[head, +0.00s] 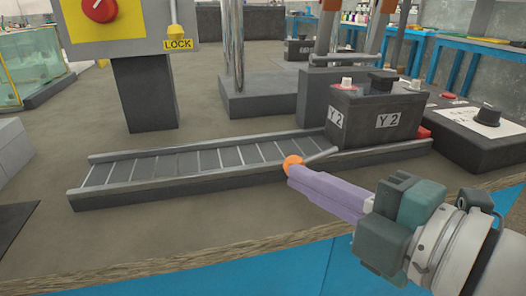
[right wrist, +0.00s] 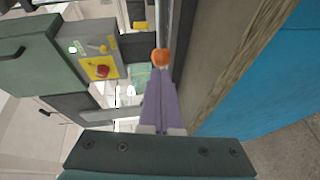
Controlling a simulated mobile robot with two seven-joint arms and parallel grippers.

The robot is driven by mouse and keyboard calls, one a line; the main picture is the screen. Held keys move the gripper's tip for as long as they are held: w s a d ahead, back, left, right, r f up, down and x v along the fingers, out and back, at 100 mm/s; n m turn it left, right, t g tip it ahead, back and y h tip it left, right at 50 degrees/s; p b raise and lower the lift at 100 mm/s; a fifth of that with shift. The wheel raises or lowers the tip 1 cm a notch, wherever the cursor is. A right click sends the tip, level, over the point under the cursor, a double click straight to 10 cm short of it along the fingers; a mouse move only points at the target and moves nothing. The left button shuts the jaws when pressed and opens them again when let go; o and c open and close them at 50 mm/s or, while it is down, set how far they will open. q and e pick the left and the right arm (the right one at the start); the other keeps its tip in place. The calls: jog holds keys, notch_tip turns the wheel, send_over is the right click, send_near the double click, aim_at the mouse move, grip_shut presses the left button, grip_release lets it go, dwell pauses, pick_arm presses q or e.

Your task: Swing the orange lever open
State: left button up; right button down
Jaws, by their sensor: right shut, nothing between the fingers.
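The orange lever has a round orange knob (head: 292,162) on a grey rod that runs right across the front of the roller track, toward the battery block. My right gripper (head: 294,175) comes in from the lower right with its purple fingers shut and empty. Its fingertips are right at the knob, on the near side; I cannot tell whether they touch. In the right wrist view the knob (right wrist: 160,57) shows just beyond the tips of the purple fingers (right wrist: 158,85). My left gripper is not in view.
A roller track (head: 130,190) runs left from a dark battery block (head: 375,115) labelled Y 2. A post with a red knob (head: 100,8) and a LOCK label stands behind. A dark box with a black knob (head: 480,125) is at right. The near tabletop (head: 180,235) is clear.

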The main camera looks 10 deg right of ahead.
jog(key=shift+w+a+r+m+t+h+p, duration=0.1)
jog(key=shift+w+a+m+t+h+p, duration=0.1)
jog(key=shift+w+a+m+h, duration=0.25)
jog(key=shift+w+a+m+t+h+p, duration=0.15)
jog(key=shift+m+t+h+p, duration=0.1)
jog(key=shift+h, duration=0.3)
jog(key=shift+w+a, duration=0.15)
jog(key=shift+w, duration=0.1)
